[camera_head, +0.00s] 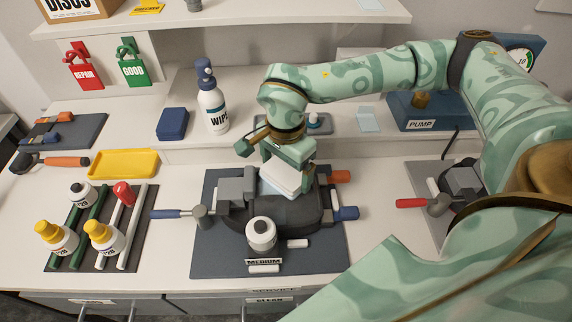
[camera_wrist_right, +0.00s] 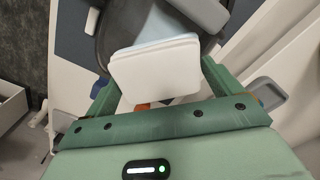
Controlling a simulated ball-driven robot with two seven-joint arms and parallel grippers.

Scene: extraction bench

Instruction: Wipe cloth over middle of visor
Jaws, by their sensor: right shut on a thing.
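My right gripper (camera_head: 286,172) is shut on a folded white cloth (camera_head: 279,180) over the middle of the mat. The cloth also shows between the green fingers in the right wrist view (camera_wrist_right: 155,72). A dark rounded mask-like piece (camera_head: 300,213) lies on the dark mat below it. A pale blue surface, seemingly the visor (camera_wrist_right: 168,22), shows within its dark rim just beyond the cloth in the wrist view. The cloth and gripper hide part of it. The cloth lies over or against it; I cannot tell if they touch. My left gripper is out of view.
A grey block (camera_head: 236,190), a white-bodied canister (camera_head: 261,234) and a blue-handled tool (camera_head: 195,214) crowd the dark mat (camera_head: 215,255). Bottles stand in a rack (camera_head: 52,262) at left. A WIPE bottle (camera_head: 212,105) stands behind. A red-handled tool (camera_head: 425,204) lies at right.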

